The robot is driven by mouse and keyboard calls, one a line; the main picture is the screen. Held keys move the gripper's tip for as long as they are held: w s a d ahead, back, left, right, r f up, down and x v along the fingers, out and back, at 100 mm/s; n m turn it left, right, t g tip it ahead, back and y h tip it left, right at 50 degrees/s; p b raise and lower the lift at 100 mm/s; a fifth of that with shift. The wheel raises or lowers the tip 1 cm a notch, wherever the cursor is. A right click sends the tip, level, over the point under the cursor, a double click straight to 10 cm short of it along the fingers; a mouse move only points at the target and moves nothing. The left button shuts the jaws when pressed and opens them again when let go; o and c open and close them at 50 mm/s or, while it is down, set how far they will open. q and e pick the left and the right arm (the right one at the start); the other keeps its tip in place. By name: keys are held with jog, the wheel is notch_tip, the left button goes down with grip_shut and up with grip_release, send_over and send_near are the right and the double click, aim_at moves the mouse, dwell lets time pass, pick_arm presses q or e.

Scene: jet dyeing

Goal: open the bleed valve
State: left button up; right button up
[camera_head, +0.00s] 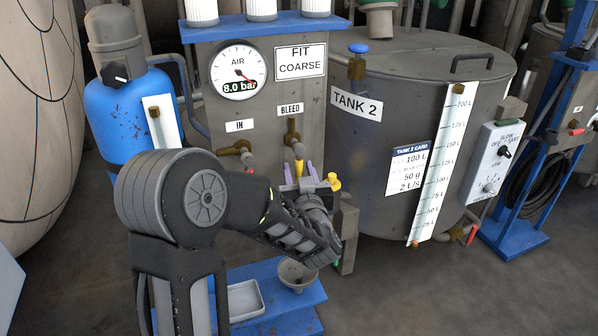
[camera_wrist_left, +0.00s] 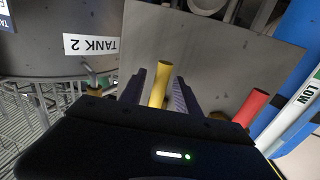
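The bleed valve is a brass valve (camera_head: 291,130) under the BLEED label on the grey panel. Its yellow handle (camera_head: 298,150) points downward. My left gripper (camera_head: 300,173) is just below and in front of the handle, with its purple fingers apart. In the left wrist view the yellow handle (camera_wrist_left: 160,83) shows between the two spread fingers (camera_wrist_left: 158,92); contact with either finger cannot be told. The lower end of the handle is partly hidden by the gripper. My right gripper is not in view.
The IN valve's red handle (camera_head: 248,162) is close on the left; it also shows in the left wrist view (camera_wrist_left: 251,106). The air gauge (camera_head: 239,72) reads 8.0 bar. Tank 2 (camera_head: 400,110) stands right, the blue vessel (camera_head: 125,110) left. A funnel (camera_head: 297,272) is below.

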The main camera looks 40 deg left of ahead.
pick_arm(q)
jog(key=shift+c, duration=0.3)
grip_shut()
dwell(1.1)
